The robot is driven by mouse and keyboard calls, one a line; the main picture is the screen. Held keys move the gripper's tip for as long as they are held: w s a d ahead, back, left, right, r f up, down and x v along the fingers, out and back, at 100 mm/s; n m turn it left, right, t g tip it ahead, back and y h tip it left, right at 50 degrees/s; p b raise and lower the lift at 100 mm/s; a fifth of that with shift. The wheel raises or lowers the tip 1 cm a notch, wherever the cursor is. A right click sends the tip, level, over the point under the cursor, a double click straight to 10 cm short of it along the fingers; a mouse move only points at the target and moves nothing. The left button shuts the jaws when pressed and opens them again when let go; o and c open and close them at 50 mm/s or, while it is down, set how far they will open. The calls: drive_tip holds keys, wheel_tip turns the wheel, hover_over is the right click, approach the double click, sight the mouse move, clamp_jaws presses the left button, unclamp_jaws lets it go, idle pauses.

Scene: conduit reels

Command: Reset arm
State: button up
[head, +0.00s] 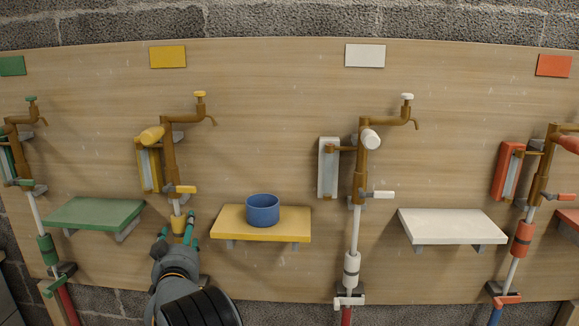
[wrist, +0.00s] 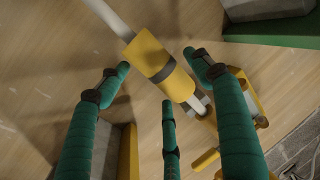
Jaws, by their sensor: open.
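My gripper (head: 177,236) is at the lower left of the head view, in front of the pipe of the yellow station. Its green fingers are spread open. In the wrist view the fingertips (wrist: 160,76) stand on either side of a yellow sleeve (wrist: 150,58) with a dark band, with a third finger below it. The same yellow sleeve (head: 178,224) shows partly behind the fingers in the head view. The sleeve sits on a white pipe (wrist: 108,17). I cannot tell whether any finger touches it.
A blue cup (head: 262,211) stands on the yellow shelf (head: 228,226) right of my gripper. A green shelf (head: 95,213) is to the left, a white shelf (head: 452,227) further right. Taps and pipes stick out from the wooden board (head: 280,100).

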drive_tip(key=shift+w+a, duration=0.15)
drive_tip(key=shift+w, duration=0.65)
wheel_tip(320, 180, down, 3)
drive_tip(key=shift+a+r+b, duration=0.1)
drive_tip(key=shift+b, duration=0.65)
drive_tip(key=shift+w+f, duration=0.1)
drive_tip(key=shift+f, duration=0.5)
